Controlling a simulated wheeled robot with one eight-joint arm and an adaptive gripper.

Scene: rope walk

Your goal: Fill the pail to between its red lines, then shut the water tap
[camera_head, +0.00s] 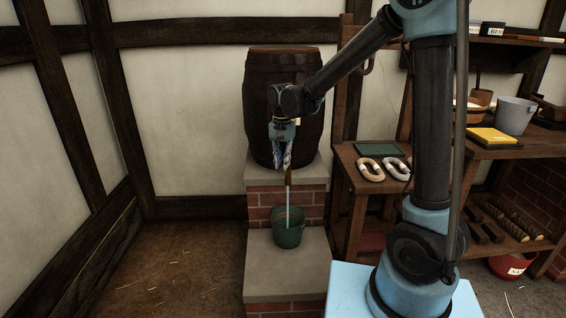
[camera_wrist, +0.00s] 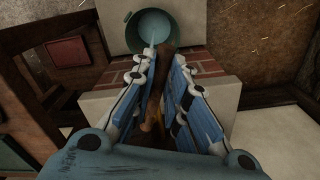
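The water tap (camera_head: 288,178) is a brown spout at the front of the barrel. A thin pale stream (camera_head: 288,208) runs from it into the green pail (camera_head: 288,238) on the lower stone step. In the wrist view the pail (camera_wrist: 133,38) holds pale blue water (camera_wrist: 168,24). Its red lines do not show, so the level against them cannot be read. My gripper (camera_head: 287,167) is at the tap, pointing down above the pail.
A dark wooden barrel (camera_head: 262,110) stands on a brick and stone plinth (camera_head: 285,172) behind my gripper. To the right are a wooden bench with rope coils (camera_head: 371,169), a yellow block (camera_head: 492,137), a grey bucket (camera_head: 515,116) and a red tub (camera_head: 510,266). The left floor is open.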

